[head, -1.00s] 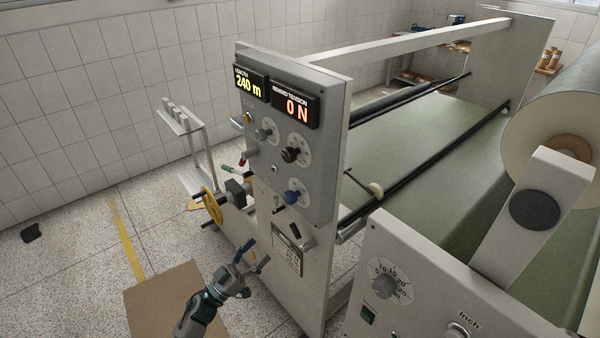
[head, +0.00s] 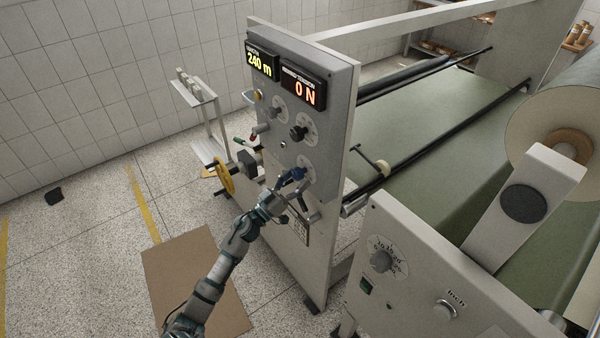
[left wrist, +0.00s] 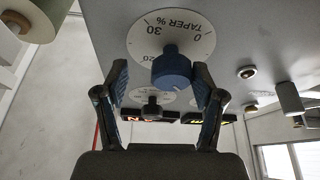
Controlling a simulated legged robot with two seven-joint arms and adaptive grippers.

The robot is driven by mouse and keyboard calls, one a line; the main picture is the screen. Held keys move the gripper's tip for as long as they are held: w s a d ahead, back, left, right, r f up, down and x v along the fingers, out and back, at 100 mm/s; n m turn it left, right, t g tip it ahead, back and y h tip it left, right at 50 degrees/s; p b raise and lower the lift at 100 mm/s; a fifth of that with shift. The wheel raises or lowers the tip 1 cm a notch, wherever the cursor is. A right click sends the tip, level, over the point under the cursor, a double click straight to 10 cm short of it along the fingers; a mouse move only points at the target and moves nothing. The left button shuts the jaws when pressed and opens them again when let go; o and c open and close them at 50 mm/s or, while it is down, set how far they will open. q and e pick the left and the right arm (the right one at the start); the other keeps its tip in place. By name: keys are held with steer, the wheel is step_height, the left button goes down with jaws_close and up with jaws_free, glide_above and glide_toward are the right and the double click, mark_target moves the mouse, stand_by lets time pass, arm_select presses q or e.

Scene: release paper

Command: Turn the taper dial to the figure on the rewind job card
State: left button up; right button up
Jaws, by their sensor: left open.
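The taper dial is a blue knob (left wrist: 172,66) on a white round scale (left wrist: 180,32) marked "TAPER %", with 0, 30 and 20 readable in the left wrist view. My left gripper (left wrist: 160,78) is open, with one finger on each side of the knob; contact cannot be told. In the head view my left gripper (head: 288,190) is at the low part of the grey panel and partly covers the blue dial. A card (head: 301,229) hangs below it on the machine, partly hidden by the gripper, its writing too small to read. My right gripper is not in view.
A black knob (head: 299,132) and lit displays reading 240 m (head: 259,63) and 0 N (head: 304,92) are above the dial. A yellow handwheel (head: 224,176) is left of the panel. A brown board (head: 196,279) lies on the floor beneath my arm.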

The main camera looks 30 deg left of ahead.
arm_select(q)
steer(key=shift+w+d+r, duration=0.2)
steer(key=shift+w+r, duration=0.05)
steer(key=shift+w, duration=0.55)
steer(key=shift+w+a+f, duration=0.1)
steer(key=shift+w+a, duration=0.1)
steer(key=shift+a, duration=0.5)
steer(key=shift+a+f, duration=0.1)
steer(key=shift+a, duration=0.35)
steer(key=shift+d, duration=0.1)
steer(key=c, duration=0.4)
steer(key=shift+s+d+r, duration=0.2)
steer(key=shift+d+r, duration=0.05)
steer(key=shift+d, duration=0.3)
steer(key=c, duration=0.7)
steer(key=shift+d, duration=0.15)
steer(key=shift+c, duration=0.2)
steer(key=shift+w+a, duration=0.1)
steer(key=shift+a, duration=0.2)
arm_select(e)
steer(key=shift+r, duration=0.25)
